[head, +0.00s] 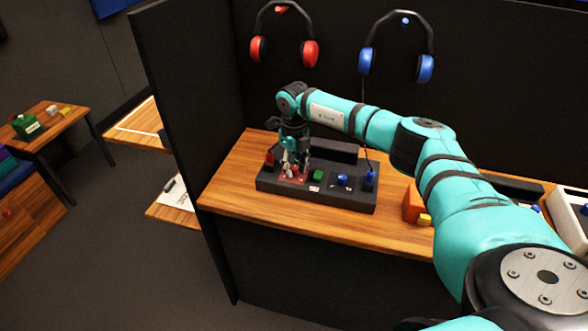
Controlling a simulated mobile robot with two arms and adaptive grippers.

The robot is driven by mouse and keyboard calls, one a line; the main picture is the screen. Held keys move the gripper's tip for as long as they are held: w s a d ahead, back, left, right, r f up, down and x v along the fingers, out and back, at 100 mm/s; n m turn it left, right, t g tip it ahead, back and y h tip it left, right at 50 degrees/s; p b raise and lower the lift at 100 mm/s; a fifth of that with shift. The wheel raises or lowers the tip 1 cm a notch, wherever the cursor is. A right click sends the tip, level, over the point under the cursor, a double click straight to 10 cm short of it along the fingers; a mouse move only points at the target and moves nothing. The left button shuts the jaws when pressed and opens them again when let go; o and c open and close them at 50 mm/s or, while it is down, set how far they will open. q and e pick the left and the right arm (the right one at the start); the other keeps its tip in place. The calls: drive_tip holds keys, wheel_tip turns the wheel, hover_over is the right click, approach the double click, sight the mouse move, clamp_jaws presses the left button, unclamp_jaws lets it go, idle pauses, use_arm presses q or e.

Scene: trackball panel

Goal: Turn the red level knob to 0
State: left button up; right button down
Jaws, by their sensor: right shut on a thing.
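The dark trackball panel (330,198) lies on the wooden desk, with a red area (297,181) at its left part. My right gripper (291,172) points down over this red area and is shut on the red level knob. The fingers hide the knob, so its pointer and setting cannot be read. A green block (318,175) and a blue knob (342,177) sit to the right on the panel. My left gripper is not in view.
A red upright piece (270,158) stands close to the left of the gripper, and a blue one (370,178) at the panel's right end. Red headphones (284,45) and blue headphones (400,50) hang on the partition. The desk front (290,222) is clear.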

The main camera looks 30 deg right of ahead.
drive_tip(key=n+b, duration=0.1)
drive_tip(key=n, duration=0.2)
drive_tip(key=shift+n, duration=0.4)
drive_tip(key=n+b, duration=0.1)
drive_tip(key=n, duration=0.2)
drive_tip(key=shift+n, duration=0.3)
drive_tip(key=n+b, duration=0.1)
drive_tip(key=n, duration=0.2)
drive_tip(key=shift+n, duration=0.4)
drive_tip(key=n+b, duration=0.1)
drive_tip(key=n, duration=0.3)
drive_tip(key=n+b, duration=0.1)
drive_tip(key=n, duration=0.6)
drive_tip(key=shift+n+b, duration=0.35)
drive_tip(key=shift+n, duration=0.05)
drive_tip(key=n, duration=0.6)
drive_tip(key=shift+w+r+b, duration=0.1)
drive_tip(key=shift+r+b, duration=0.05)
drive_tip(key=shift+b, duration=0.15)
